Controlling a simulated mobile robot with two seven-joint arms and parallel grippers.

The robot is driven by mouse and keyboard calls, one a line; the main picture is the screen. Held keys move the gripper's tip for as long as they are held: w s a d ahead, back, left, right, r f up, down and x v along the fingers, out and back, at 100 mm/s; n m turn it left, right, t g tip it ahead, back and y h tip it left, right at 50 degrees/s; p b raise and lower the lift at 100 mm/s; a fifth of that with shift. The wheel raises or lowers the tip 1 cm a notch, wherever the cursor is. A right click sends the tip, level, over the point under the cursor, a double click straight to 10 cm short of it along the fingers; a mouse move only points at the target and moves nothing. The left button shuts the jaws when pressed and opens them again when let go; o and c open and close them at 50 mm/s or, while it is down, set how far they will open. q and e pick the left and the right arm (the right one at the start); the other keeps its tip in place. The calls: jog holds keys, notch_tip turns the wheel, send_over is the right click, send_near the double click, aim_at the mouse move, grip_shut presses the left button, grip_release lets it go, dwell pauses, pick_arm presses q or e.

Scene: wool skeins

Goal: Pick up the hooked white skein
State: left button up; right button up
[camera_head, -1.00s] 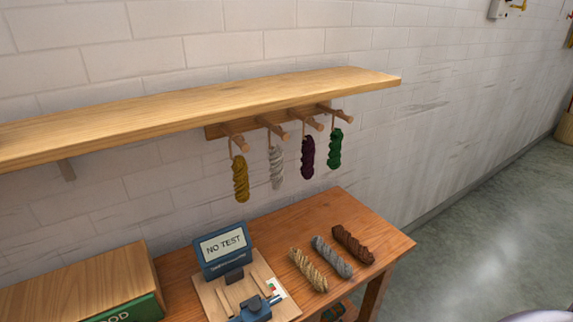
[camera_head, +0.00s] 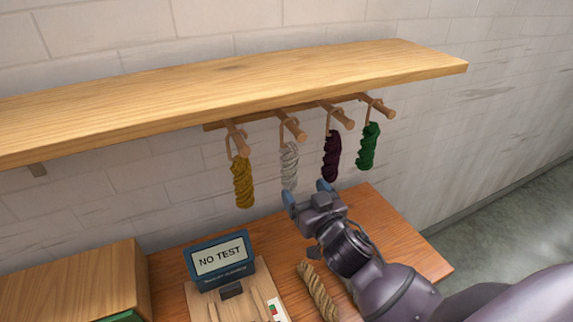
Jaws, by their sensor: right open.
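The white skein (camera_head: 289,166) hangs by a loop from a wooden peg (camera_head: 291,126) under the shelf, second from the left. My right gripper (camera_head: 308,190) is in front of and below the pegs. Its bluish fingertips are apart, with nothing between them. In the picture, the left fingertip lies just under the white skein's lower end; I cannot tell whether they touch. My left gripper is not in view.
A mustard skein (camera_head: 243,182) hangs left of the white one; purple (camera_head: 332,157) and green (camera_head: 369,146) skeins hang to its right. The shelf (camera_head: 230,90) juts out above. Below, a table (camera_head: 405,240) bears a screen device (camera_head: 221,257) and a tan skein (camera_head: 318,290).

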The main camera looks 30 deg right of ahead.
aim_at(294, 175)
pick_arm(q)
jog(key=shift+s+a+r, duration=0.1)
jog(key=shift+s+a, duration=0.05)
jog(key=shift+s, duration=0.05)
pick_arm(e)
jog(key=w, duration=0.3)
jog(key=shift+w, duration=0.1)
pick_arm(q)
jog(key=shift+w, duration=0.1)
pick_arm(e)
jog(key=shift+w, duration=0.2)
pick_arm(q)
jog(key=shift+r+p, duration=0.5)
jog(key=shift+p, duration=0.3)
pick_arm(e)
jog(key=w, duration=0.4)
jog(key=shift+w+d+r, duration=0.15)
jog(key=shift+d+r, duration=0.05)
jog(key=shift+r, duration=0.2)
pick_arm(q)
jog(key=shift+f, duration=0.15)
pick_arm(e)
jog(key=shift+w, duration=0.45)
jog(key=shift+f, duration=0.1)
jog(key=shift+c, duration=0.3)
jog(key=c, duration=0.7)
jog(key=shift+c, duration=1.2)
